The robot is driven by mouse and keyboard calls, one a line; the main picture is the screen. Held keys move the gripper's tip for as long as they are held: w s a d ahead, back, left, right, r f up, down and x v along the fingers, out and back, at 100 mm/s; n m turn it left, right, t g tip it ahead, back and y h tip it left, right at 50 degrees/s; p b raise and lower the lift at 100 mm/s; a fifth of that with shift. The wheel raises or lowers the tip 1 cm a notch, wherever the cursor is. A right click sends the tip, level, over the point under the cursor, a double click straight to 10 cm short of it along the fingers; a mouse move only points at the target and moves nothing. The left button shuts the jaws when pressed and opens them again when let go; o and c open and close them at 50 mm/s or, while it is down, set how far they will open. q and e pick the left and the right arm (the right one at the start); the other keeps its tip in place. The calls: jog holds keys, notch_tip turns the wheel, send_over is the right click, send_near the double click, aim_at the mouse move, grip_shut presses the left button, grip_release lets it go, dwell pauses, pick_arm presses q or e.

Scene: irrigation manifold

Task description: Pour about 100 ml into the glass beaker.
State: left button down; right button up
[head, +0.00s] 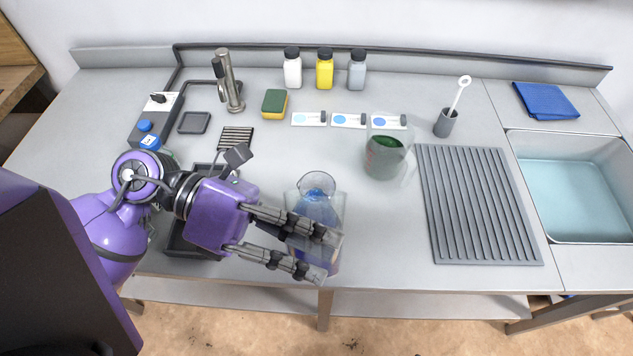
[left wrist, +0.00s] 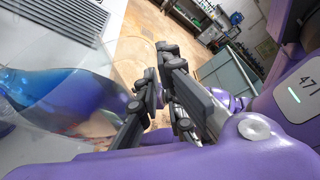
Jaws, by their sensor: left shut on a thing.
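A clear vessel with blue liquid (head: 316,207) is near the bench's front edge. Its round rim faces the head camera. It also shows in the left wrist view (left wrist: 55,95), its outline hard to follow. My left gripper (head: 328,257) is shut on this vessel, its two fingers across the lower part; the fingers hide some of it. Whether the vessel touches the bench is unclear. A clear jug-like vessel with dark green liquid (head: 384,156) stands farther back to the right. I cannot tell for certain which vessel is the glass beaker. My right gripper is not in view.
A grey ribbed drain mat (head: 478,205) and a sink (head: 575,190) lie to the right. Three capped bottles (head: 325,70), a sponge (head: 275,103) and a brush holder (head: 445,123) stand behind. A dark tray (head: 190,245) is under my left arm. Bench between the vessels is clear.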

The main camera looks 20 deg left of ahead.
pick_arm(q)
jog(key=shift+r, duration=0.1)
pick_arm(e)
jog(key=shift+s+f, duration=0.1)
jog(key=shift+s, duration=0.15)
pick_arm(q)
jog(key=shift+w, duration=0.1)
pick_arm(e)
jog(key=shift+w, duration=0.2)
pick_arm(q)
jog(key=shift+w+a+r, duration=0.1)
jog(key=shift+w+r, duration=0.05)
jog(key=shift+w, duration=0.05)
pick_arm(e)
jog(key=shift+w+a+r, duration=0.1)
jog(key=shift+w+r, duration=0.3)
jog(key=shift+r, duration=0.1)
pick_arm(q)
jog(key=shift+r, duration=0.1)
jog(key=shift+w+a+r+n+p, duration=0.1)
jog(key=shift+w+r+n+p, duration=0.2)
jog(key=shift+r+n+p, duration=0.15)
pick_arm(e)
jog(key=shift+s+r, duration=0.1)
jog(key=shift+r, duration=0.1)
